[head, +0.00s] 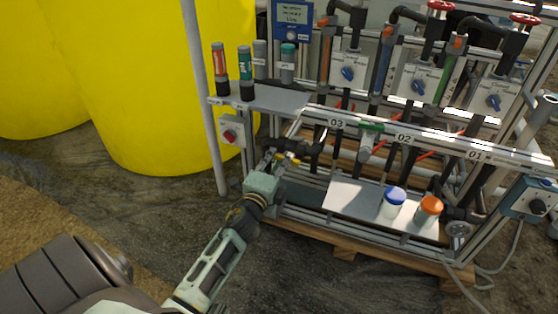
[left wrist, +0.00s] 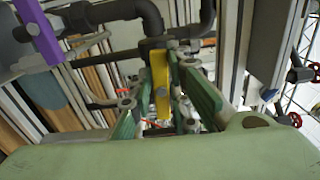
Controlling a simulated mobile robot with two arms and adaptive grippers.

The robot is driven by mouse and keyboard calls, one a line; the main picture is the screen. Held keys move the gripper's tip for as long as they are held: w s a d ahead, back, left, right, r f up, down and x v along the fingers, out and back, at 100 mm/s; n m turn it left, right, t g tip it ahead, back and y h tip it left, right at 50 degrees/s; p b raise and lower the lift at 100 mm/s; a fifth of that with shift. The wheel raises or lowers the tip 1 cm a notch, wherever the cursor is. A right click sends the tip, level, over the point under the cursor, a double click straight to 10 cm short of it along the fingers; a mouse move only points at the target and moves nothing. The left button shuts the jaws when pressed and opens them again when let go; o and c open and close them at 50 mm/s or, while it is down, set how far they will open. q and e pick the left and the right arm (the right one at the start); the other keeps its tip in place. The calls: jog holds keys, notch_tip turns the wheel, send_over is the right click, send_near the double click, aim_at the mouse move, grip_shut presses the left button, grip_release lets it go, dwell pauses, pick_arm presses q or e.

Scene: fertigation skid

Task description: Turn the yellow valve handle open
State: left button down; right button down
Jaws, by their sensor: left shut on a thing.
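The yellow valve handle (head: 289,158) is on a black pipe under the label 03 in the head view. My left gripper (head: 278,160) is at this handle, coming from the lower left. In the left wrist view the yellow handle (left wrist: 160,82) stands between the two green fingers of my left gripper (left wrist: 166,110), which is shut on it. The handle's far end meets the dark pipe and valve body. Part of the handle is hidden by the fingers in the head view. My right gripper is not in view.
A green handle (head: 372,127) sits right, near label 02. Bottles stand on an upper shelf (head: 285,99). A red-knob switch box (head: 231,133) and yellow tanks (head: 150,80) are left.

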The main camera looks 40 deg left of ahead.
pick_arm(q)
jog(key=shift+f+n, duration=0.15)
jog(key=shift+n, duration=0.25)
jog(key=c, duration=1.7)
grip_release()
jog(key=v, duration=1.2)
